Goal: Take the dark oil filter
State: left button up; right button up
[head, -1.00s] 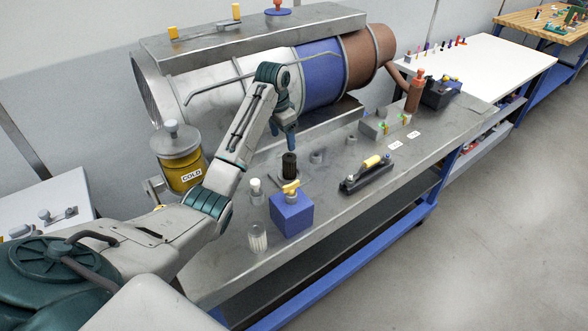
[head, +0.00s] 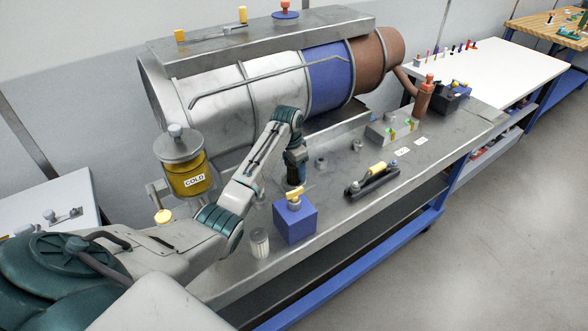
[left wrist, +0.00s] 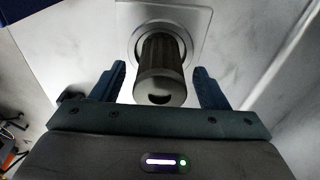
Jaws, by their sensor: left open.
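The dark oil filter (left wrist: 161,78) is a ribbed dark cylinder in the left wrist view. It stands in a round seat on a pale square plate (left wrist: 203,20). My left gripper (left wrist: 159,70) is open, with one blue finger on each side of the filter and a gap showing on both sides. In the head view my left gripper (head: 295,172) points down over the bench and hides most of the filter. My right gripper is not in view.
A blue box (head: 295,222) with a yellow knob and a clear ribbed cylinder (head: 259,243) stand nearer on the metal bench (head: 340,222). A black-handled piece (head: 373,181) lies to the right. The large engine cylinder (head: 265,95) is behind, and the yellow COLD canister (head: 189,181) is left.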

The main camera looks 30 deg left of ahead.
pick_arm(q)
jog(key=shift+f, duration=0.5)
jog(key=shift+c, duration=0.2)
jog(key=c, duration=0.7)
jog(key=shift+c, duration=1.4)
jog(key=shift+r, duration=0.1)
